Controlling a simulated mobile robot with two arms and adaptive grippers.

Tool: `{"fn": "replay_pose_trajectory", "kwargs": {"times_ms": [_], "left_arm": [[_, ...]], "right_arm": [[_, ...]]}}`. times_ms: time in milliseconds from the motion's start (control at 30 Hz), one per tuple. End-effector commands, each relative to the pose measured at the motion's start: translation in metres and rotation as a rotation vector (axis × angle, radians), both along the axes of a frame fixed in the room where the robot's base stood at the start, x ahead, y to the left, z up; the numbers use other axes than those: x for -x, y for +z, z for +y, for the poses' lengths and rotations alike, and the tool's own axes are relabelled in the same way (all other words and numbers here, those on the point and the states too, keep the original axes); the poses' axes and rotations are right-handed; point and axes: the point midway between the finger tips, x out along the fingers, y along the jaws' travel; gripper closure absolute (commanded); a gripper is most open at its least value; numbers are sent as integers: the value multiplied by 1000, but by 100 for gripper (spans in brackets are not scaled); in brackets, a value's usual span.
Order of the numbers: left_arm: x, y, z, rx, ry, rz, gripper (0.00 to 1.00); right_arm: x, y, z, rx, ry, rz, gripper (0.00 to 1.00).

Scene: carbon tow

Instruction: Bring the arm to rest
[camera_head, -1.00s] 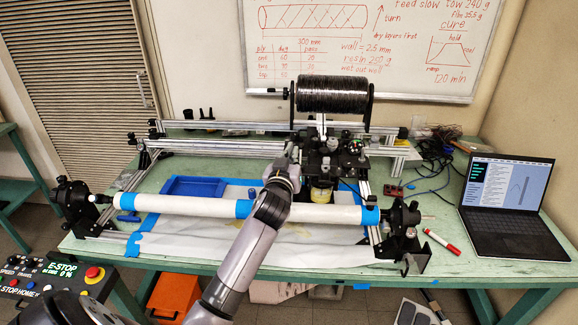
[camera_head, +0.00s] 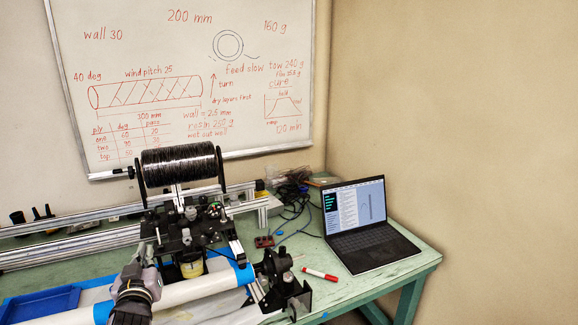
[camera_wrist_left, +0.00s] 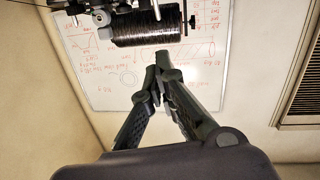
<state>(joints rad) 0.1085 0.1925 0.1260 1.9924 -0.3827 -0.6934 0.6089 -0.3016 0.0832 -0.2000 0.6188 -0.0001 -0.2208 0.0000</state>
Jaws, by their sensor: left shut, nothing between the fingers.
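My left arm (camera_head: 135,290) comes up from the bottom left in the head view, in front of the winding machine's carriage (camera_head: 185,232). Its fingers are hard to make out there. In the left wrist view my left gripper (camera_wrist_left: 160,68) is shut and empty, its fingertips together. The fingers point toward the whiteboard, with the black tow spool (camera_wrist_left: 146,26) above them in that picture. The spool also shows in the head view (camera_head: 178,166). My right gripper is not in view.
The white mandrel tube (camera_head: 190,292) with blue tape lies across the green table (camera_head: 395,272). A blue tray (camera_head: 42,305) is at the left. A laptop (camera_head: 365,232), a red marker (camera_head: 319,274) and loose cables (camera_head: 292,205) are at the right. The table's right front is mostly clear.

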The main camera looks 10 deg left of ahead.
Motion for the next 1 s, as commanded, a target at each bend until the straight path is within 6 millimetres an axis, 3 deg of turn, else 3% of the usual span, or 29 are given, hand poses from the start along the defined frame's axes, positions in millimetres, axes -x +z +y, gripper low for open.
{"fn": "replay_pose_trajectory", "kwargs": {"times_ms": [167,300,400,600,867,1000], "left_arm": [[56,-87,-42,9,-59,303,100],[127,-154,-86,9,-159,598,100],[175,-185,-113,11,-240,770,100],[251,-215,-151,14,-380,1008,100],[333,-229,-187,23,-552,1231,100],[326,-262,-188,22,-555,1251,100]], "right_arm": [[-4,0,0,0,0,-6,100],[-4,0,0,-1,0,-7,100],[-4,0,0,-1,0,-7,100],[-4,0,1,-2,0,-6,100],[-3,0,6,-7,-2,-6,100],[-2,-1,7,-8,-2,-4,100]]}}
